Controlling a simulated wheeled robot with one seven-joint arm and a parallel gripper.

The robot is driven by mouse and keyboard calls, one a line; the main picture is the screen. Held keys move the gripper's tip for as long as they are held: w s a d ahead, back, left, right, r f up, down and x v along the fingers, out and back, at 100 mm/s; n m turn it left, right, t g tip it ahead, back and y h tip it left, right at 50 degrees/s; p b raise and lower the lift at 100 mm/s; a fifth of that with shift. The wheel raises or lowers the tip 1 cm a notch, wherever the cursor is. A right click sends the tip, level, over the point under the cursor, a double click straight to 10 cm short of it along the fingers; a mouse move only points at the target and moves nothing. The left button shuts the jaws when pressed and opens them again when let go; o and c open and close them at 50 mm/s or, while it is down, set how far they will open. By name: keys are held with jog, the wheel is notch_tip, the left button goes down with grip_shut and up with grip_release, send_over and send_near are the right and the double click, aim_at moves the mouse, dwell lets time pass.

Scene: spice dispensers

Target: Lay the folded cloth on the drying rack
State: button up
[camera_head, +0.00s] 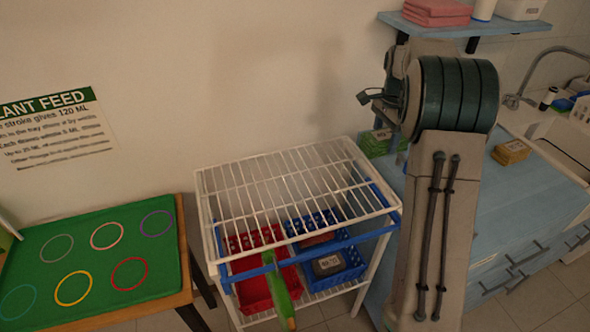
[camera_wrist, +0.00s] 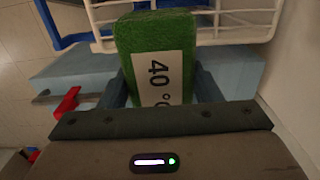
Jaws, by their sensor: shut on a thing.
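In the wrist view, a folded green cloth (camera_wrist: 155,50) with a white "40 °C" label sits between the two fingers of my gripper (camera_wrist: 162,92), which is shut on it. The white wire drying rack (camera_head: 204,212) stands left of my arm in the head view, its top shelf bare. Its white rails (camera_wrist: 235,22) also show behind the cloth in the wrist view. My gripper is hidden behind my arm in the head view. A green labelled item (camera_head: 376,144) shows beside my arm at the counter; I cannot tell if it is the held cloth.
A red basket (camera_head: 254,291) and a blue basket (camera_head: 352,263) sit on the rack's lower level. A green mat (camera_head: 100,262) with coloured rings lies at left. A blue counter (camera_head: 540,195) with a yellow item (camera_head: 511,151) stands right; a wall shelf (camera_head: 500,27) hangs above.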

jog(key=shift+a, duration=0.3)
jog(key=s+a+f, duration=0.1)
jog(key=a+f, duration=0.1)
jog(key=a, duration=0.1)
jog(key=s+a+f+p, duration=0.1)
jog(key=s+a+f, duration=0.1)
jog(key=a, duration=0.1)
jog(key=s+a+f, duration=0.1)
jog(key=a+f, duration=0.1)
jog(key=a, duration=0.2)
jog(key=shift+s+f+p, duration=0.3)
jog(key=shift+s+f, duration=0.1)
jog(key=shift+f+p, duration=0.4)
jog(key=shift+f, duration=1.6)
jog(key=shift+f, duration=0.1)
jog(key=o, duration=1)
jog(key=shift+o, duration=0.2)
